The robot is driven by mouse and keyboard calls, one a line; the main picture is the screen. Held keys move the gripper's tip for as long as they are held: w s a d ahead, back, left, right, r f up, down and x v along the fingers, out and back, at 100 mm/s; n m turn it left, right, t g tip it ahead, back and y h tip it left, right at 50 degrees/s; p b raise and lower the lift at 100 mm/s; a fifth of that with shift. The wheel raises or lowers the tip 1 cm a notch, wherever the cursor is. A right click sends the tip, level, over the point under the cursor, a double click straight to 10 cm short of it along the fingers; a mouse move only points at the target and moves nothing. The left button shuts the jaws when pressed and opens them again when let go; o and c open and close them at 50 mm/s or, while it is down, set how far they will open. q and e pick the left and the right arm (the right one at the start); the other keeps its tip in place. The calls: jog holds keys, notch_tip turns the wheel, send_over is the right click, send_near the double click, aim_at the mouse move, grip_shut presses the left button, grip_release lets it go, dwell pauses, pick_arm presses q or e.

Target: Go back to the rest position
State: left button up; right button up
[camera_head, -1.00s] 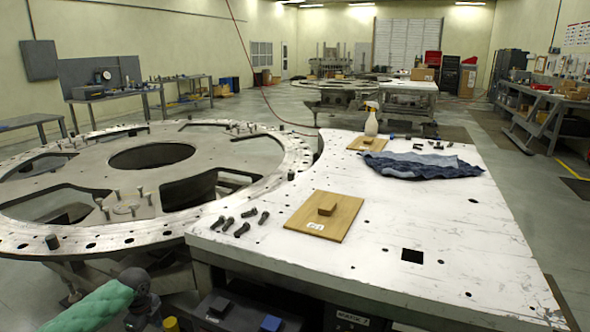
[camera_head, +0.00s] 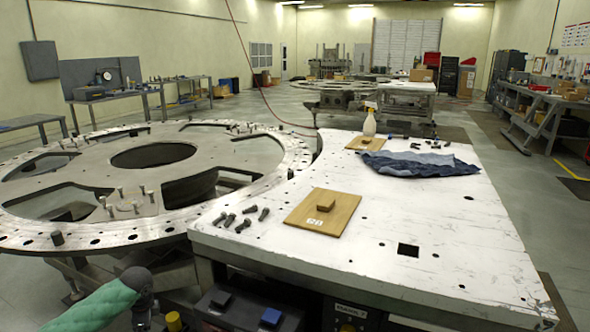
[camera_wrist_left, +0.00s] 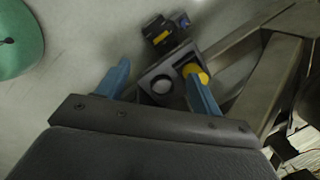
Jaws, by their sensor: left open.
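My left gripper (camera_wrist_left: 160,88) shows in the left wrist view, with its two blue fingers apart and nothing between them touching either one. My right arm and gripper are out of view. The round metal turret plate (camera_head: 100,198) lies left of the white worktable (camera_head: 360,265).
On the worktable lie several dark bolts (camera_head: 243,226), a wooden board with a block (camera_head: 321,218), a farther board (camera_head: 365,143), a blue cloth (camera_head: 418,163) and a spray bottle (camera_head: 370,122). The table's front right is clear.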

pick_arm(q)
jog(key=w+d+r+n+t+y, duration=0.1)
jog(key=w+d+r+n+t, duration=0.2)
jog(key=r, duration=0.4)
jog(key=s+d+r+n+t+h, duration=0.1)
jog(key=s+d+r+n+t, duration=0.1)
jog(key=s+d, duration=0.5)
jog(key=s+d+r+n+t, duration=0.15)
jog(key=s+d, duration=0.25)
jog(key=d, duration=0.7)
jog(key=s+d+f+n+g+h, duration=0.1)
jog(key=s+d+f, duration=0.2)
jog(key=s, duration=0.8)
jog(key=s+d+f+n+g+h+p, duration=0.1)
jog(key=s+d+f+n+g, duration=0.1)
jog(key=s+f, duration=0.5)
jog(key=s+d+f+n+g+h, duration=0.1)
jog(key=s+d+f, duration=0.3)
jog(key=s, duration=1.2)
jog(key=shift+d+f+n+g, duration=0.4)
jog(key=shift+f+n+g, duration=0.25)
jog(key=shift+g, duration=0.1)
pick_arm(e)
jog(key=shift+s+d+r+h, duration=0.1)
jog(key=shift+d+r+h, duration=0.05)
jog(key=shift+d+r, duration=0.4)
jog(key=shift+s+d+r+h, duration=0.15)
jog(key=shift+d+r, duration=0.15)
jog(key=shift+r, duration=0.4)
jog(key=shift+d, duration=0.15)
